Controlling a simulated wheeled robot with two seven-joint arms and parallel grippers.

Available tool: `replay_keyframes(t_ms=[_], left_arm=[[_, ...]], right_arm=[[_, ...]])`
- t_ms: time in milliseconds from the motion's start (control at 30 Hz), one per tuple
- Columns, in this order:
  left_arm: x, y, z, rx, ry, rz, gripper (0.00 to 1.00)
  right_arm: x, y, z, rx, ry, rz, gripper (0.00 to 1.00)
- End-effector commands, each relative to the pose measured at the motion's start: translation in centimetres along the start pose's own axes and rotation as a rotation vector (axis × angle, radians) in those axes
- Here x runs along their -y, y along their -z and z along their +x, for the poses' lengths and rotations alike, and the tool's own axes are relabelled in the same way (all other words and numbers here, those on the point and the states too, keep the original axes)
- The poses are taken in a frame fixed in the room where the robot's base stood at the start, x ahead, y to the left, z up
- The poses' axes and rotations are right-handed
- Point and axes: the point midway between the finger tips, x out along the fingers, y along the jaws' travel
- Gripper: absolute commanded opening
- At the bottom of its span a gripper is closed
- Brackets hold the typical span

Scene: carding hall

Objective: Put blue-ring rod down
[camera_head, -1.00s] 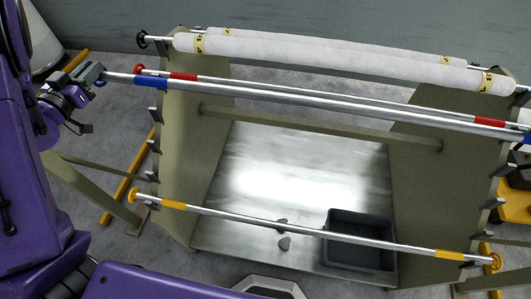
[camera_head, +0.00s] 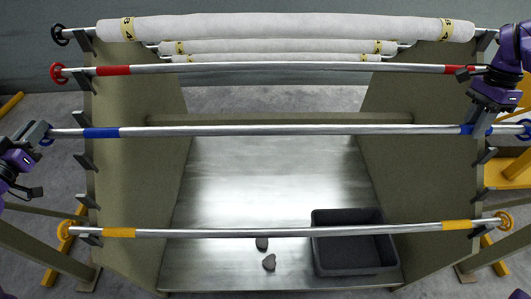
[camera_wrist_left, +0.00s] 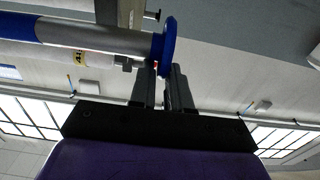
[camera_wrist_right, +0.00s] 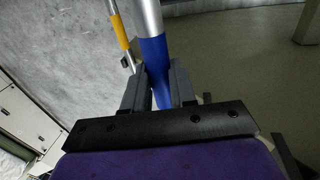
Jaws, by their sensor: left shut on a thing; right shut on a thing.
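The blue-ring rod (camera_head: 290,131) is a long silver bar with blue bands, level across the rack between the red-ring and yellow-ring rods. My left gripper (camera_head: 40,134) is shut on its left end, by the blue end ring; the fingers and blue ring (camera_wrist_left: 168,45) show in the left wrist view. My right gripper (camera_head: 478,122) is shut on the right blue band, which shows between the fingers in the right wrist view (camera_wrist_right: 154,60). Whether the rod touches the rack's side hooks (camera_head: 85,160) cannot be told.
The red-ring rod (camera_head: 270,68) lies behind and the yellow-ring rod (camera_head: 270,232) in front. White rolls (camera_head: 290,28) lie at the top. A dark bin (camera_head: 345,258) and small grey lumps (camera_head: 269,262) are on the metal floor plate (camera_head: 220,255) between the side panels.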

Motion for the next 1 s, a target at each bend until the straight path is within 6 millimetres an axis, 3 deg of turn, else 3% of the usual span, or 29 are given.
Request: replay_keyframes(t_ms=[267, 867, 900, 967, 1000], left_arm=[[0.1, -1.1, 0.0, -0.002, 0.002, 0.001, 0.00], [0.1, -6.7, 0.0, -0.002, 0.002, 0.001, 0.00], [0.1, -6.7, 0.0, -0.001, 0.002, 0.001, 0.20], [0.1, -6.4, 0.0, -0.001, 0.002, 0.001, 0.40], [0.1, -6.4, 0.0, 0.000, 0.002, 0.001, 0.42]], right_arm=[[0.2, 0.1, 1.2, -0.002, 0.001, 0.001, 0.00], [1.3, 0.1, 6.7, -0.003, 0.001, 0.001, 0.00], [1.3, 0.1, 6.6, -0.003, 0.001, 0.001, 0.29], [1.2, 0.1, 6.3, -0.002, 0.000, 0.001, 0.49], [1.2, 0.1, 6.3, -0.002, 0.000, 0.001, 0.51]])
